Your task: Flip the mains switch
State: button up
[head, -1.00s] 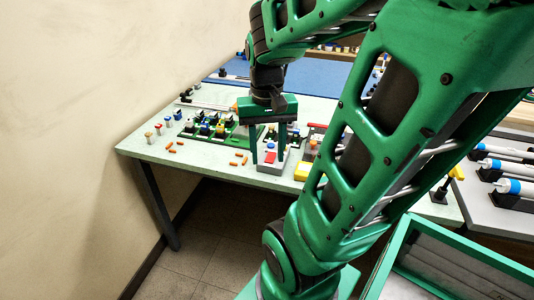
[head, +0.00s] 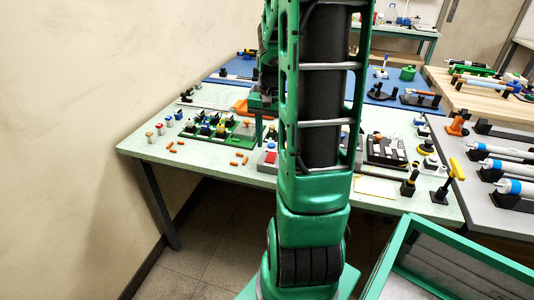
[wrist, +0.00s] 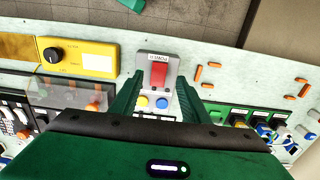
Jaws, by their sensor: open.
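The mains switch is a small grey box (wrist: 147,65) with a red rocker (wrist: 159,75) and a printed label. A blue button and a yellow button sit on its near part in the wrist view. In the head view its left part (head: 267,164) shows at the table's front, the rest hidden behind my arm. My gripper (wrist: 158,85) is open and empty, its two green fingers spread to either side of the switch box in the wrist view. I cannot tell its height above the box. In the head view my arm hides most of the gripper.
A yellow box with a black knob (wrist: 78,59) stands left of the switch in the wrist view, near a clear-covered panel (wrist: 68,94). Green trays (wrist: 240,117) with small parts lie to the right, and several orange pieces (head: 238,160) lie loose on the table.

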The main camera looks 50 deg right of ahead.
aim_at(270, 159)
jog(key=shift+f, duration=2.5)
